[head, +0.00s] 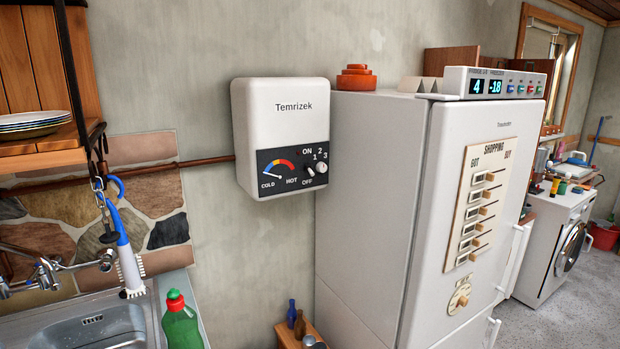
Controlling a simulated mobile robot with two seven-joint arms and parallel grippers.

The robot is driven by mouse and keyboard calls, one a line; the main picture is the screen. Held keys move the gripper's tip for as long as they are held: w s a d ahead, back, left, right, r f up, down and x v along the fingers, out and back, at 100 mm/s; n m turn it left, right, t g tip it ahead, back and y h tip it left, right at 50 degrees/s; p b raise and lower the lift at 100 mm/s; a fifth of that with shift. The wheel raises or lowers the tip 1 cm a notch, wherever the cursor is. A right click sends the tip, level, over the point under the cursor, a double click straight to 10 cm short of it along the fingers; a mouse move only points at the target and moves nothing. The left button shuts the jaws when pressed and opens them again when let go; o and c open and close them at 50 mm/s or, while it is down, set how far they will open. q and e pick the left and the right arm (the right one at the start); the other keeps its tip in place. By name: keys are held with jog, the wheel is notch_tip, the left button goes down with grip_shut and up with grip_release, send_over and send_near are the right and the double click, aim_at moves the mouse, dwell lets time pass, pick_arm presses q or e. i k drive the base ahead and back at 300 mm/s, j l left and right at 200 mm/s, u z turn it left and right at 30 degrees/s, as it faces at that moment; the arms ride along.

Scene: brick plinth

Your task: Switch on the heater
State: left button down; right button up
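The heater (281,137) is a white box marked "Temrizek", mounted on the wall between the sink and the fridge. Its dark lower panel (288,170) has a coloured gauge (279,169) from COLD to HOT, with the needle toward the cold end. To the right of the gauge are a small switch (310,170) near the ON and OFF marks and a pale round knob (321,167) near the marks 1, 2 and 3. I cannot tell exactly which mark each control points to. Neither of my grippers is in the head view.
A tall white fridge (370,190) stands close on the heater's right. At the left are a metal sink (85,330), a faucet (50,270), a hanging brush (128,262) and a green bottle (180,322). Small bottles (296,320) stand low below the heater. The wall before the heater is clear.

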aim_at(307, 168)
jog(key=i+l+z, duration=0.1)
jog(key=i+z, duration=0.2)
jog(key=i, duration=0.55)
jog(key=i+j+z, duration=0.1)
jog(key=i+z, duration=0.25)
jog(key=i, duration=0.45)
